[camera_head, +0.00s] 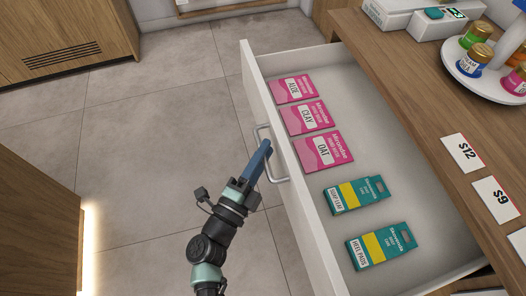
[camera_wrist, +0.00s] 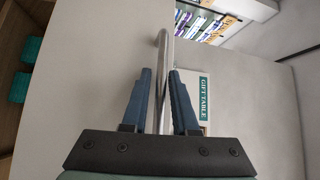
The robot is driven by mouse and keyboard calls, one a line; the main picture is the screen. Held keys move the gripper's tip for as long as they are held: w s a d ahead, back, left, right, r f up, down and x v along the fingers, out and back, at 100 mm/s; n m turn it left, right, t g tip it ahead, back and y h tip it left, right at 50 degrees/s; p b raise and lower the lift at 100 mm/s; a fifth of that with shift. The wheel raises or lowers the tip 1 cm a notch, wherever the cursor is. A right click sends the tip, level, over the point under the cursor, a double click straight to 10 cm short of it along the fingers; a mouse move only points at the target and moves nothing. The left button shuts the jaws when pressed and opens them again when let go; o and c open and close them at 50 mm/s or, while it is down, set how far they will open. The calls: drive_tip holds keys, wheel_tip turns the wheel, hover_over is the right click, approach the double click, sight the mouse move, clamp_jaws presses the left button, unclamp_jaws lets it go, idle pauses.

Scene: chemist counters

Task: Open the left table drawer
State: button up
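The white table drawer (camera_head: 292,168) is pulled well out from the wooden counter in the head view, with its inside showing. Its curved metal handle (camera_head: 279,181) is on the front face. My gripper (camera_head: 263,147) is at this handle, with its blue fingers over the bar. In the wrist view the handle bar (camera_wrist: 162,50) runs between the two fingers of my gripper (camera_wrist: 160,72), which are closed in on it. The exact contact is hard to see.
Pink boxes (camera_head: 310,117) and teal boxes (camera_head: 357,194) lie in the drawer. Price cards (camera_head: 462,152) and a white stand with jars (camera_head: 492,82) are on the counter (camera_head: 410,88). Tiled floor (camera_head: 150,130) is clear left of the drawer. A wooden cabinet (camera_head: 35,215) stands at left.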

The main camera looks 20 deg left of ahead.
drive_tip(key=s+a+f, duration=0.1)
drive_tip(key=s+a, duration=0.1)
drive_tip(key=s, duration=1)
drive_tip(key=shift+s+f, duration=0.35)
